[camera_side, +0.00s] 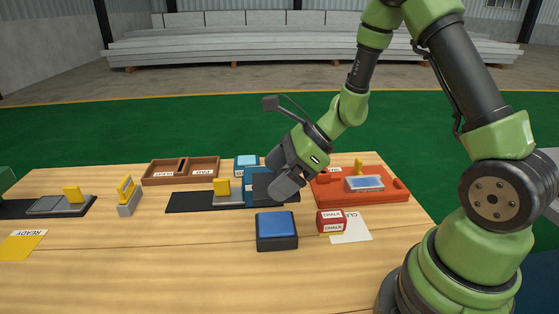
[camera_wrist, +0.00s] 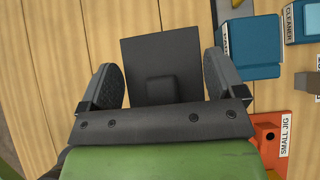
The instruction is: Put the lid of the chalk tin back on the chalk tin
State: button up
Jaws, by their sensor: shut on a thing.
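A small red chalk tin (camera_side: 331,221) stands at the right front in the side view, with white CHALK labels on its upper and front faces. Whether its lid is a separate piece there is too small to tell. My gripper (camera_side: 285,192) is over the middle of the table, to the left of the tin and higher. In the wrist view my gripper (camera_wrist: 165,80) has its fingers on either side of a dark square plate (camera_wrist: 160,52) with a small raised block, and is shut on it. The chalk tin is out of the wrist view.
A blue-topped black block (camera_side: 276,230) stands in front of my gripper. An orange tray (camera_side: 318,192) lies behind the tin, a white card (camera_side: 357,229) beside it. A teal piece (camera_side: 257,180) is partly behind my gripper.

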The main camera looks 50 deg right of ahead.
jog(key=shift+f, duration=3.9)
jog(key=shift+f, duration=0.7)
jog(key=o, duration=0.6)
jog(key=shift+o, duration=0.2)
jog(key=v, duration=1)
jog(key=s+a+r+n+g, duration=0.2)
jog(key=a+r+n, duration=0.5)
jog(key=r+n, duration=0.3)
jog(key=s+a+r+n+t+h, duration=0.1)
jog(key=s+r+n+h, duration=0.3)
jog(key=s+r+n, duration=0.5)
jog(key=s+n+t, duration=0.1)
jog(key=n, duration=0.3)
jog(key=shift+r+t, duration=0.3)
jog(key=shift+t, duration=0.1)
